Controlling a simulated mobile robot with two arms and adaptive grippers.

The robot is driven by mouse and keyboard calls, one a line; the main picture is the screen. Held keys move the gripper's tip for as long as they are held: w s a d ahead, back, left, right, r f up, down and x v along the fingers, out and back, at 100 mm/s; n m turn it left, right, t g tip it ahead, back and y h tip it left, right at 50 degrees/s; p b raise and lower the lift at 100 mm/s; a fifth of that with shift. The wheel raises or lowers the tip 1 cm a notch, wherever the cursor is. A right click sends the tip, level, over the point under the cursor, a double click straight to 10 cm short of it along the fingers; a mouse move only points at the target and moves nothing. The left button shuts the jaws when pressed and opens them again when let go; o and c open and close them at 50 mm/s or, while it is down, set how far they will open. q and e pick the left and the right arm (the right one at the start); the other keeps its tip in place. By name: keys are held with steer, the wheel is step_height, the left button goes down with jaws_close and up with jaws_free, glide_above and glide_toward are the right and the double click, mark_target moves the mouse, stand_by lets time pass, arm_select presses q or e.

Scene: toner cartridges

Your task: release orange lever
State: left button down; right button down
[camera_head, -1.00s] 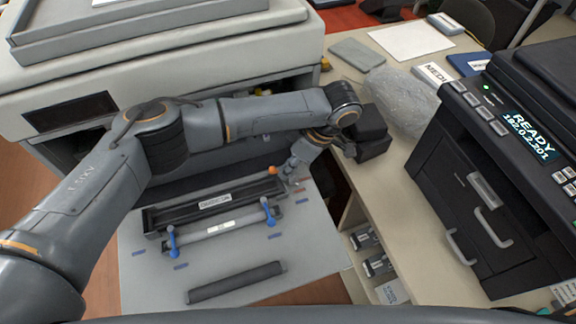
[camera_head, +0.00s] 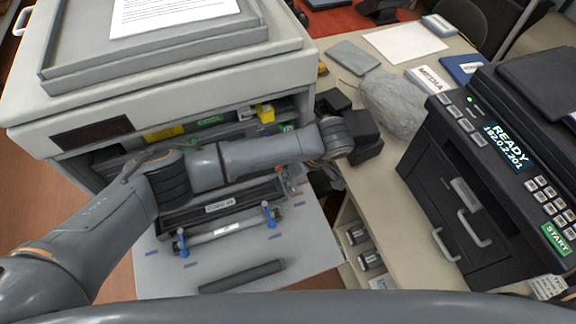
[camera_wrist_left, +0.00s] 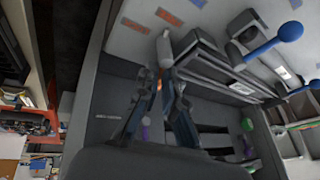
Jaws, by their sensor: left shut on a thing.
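My left gripper (camera_head: 291,181) reaches down at the right end of the black toner unit (camera_head: 222,206), which lies on the open grey panel of the printer. In the left wrist view its fingers (camera_wrist_left: 166,82) are closed together around the orange lever (camera_wrist_left: 160,86), of which only a little orange shows between them. A grey rounded end (camera_wrist_left: 165,48) of a part lies just past the fingertips. Two blue levers (camera_head: 181,243) stand at the front of the unit; one blue knob (camera_wrist_left: 289,32) shows in the wrist view. My right gripper is out of view.
A dark roller (camera_head: 242,277) lies on the panel in front of the unit. The open printer bay with yellow (camera_head: 265,113) and green parts is behind my arm. A black printer (camera_head: 470,190) and a wrapped bundle (camera_head: 393,103) stand on the counter at right.

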arm_select(q)
steer(key=shift+d+m+t+p, duration=0.1)
steer(key=shift+m+t+p, duration=0.2)
steer(key=shift+m+p, duration=0.4)
steer(key=c, duration=1.5)
jaws_free()
steer(key=shift+v, duration=6)
steer(key=shift+s+r, duration=0.1)
